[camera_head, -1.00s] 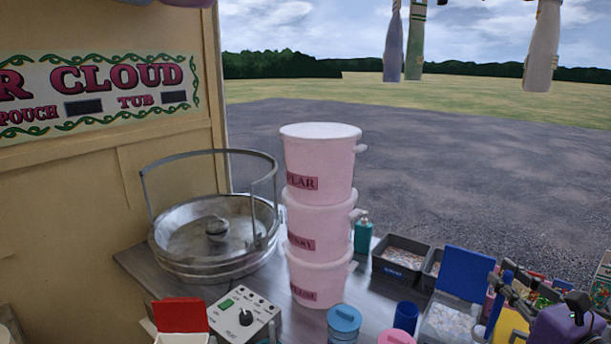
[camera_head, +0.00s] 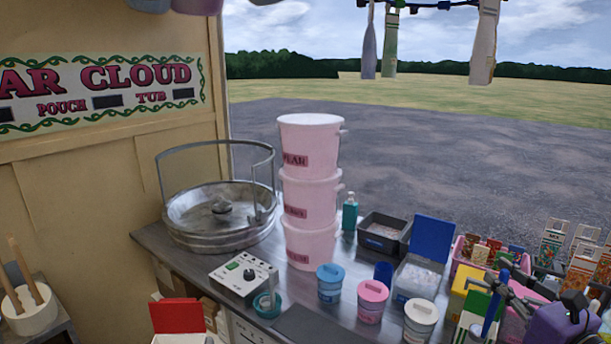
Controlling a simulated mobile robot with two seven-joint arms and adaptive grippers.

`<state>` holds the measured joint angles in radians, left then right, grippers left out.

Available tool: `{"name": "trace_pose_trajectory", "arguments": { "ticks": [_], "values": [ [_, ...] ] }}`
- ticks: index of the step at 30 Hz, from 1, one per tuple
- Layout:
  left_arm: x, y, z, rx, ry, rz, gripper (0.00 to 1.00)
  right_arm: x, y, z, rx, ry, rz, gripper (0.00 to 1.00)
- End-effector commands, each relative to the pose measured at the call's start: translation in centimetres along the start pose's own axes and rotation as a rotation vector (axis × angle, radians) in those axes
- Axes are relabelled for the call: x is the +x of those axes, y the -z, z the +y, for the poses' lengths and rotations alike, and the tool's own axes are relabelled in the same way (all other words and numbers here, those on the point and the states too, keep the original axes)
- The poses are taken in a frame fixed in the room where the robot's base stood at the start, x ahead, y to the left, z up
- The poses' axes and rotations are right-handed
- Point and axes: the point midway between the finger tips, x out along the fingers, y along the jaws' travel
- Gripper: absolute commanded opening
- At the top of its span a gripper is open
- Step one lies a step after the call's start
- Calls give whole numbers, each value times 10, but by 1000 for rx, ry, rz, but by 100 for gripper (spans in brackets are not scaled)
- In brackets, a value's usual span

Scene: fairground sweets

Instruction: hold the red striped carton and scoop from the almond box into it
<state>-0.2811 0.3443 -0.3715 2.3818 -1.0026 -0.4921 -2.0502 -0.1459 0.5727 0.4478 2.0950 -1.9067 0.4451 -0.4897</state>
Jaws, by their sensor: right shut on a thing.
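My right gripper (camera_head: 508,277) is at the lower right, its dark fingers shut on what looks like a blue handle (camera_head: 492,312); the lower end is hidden. My left gripper is out of view. A clear box with a raised blue lid (camera_head: 432,240) stands left of my right gripper, with pale contents. Boxes with a yellow lid (camera_head: 468,279) and a green lid (camera_head: 482,304) stand close to the gripper. I cannot tell which box holds almonds. Several printed cartons (camera_head: 552,243) stand at the right; I cannot single out a red striped one.
Stacked pink tubs (camera_head: 310,190) stand mid-counter beside the metal spinner bowl (camera_head: 222,228). A dark tray (camera_head: 383,237) lies behind. A red-lidded box (camera_head: 177,316) is at the lower left.

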Motion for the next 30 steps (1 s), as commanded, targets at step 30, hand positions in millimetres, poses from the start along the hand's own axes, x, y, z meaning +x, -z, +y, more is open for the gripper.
{"name": "trace_pose_trajectory", "arguments": {
  "ticks": [30],
  "values": [
    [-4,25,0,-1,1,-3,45,2,49,251,1,-359,-3,0]
  ]
}}
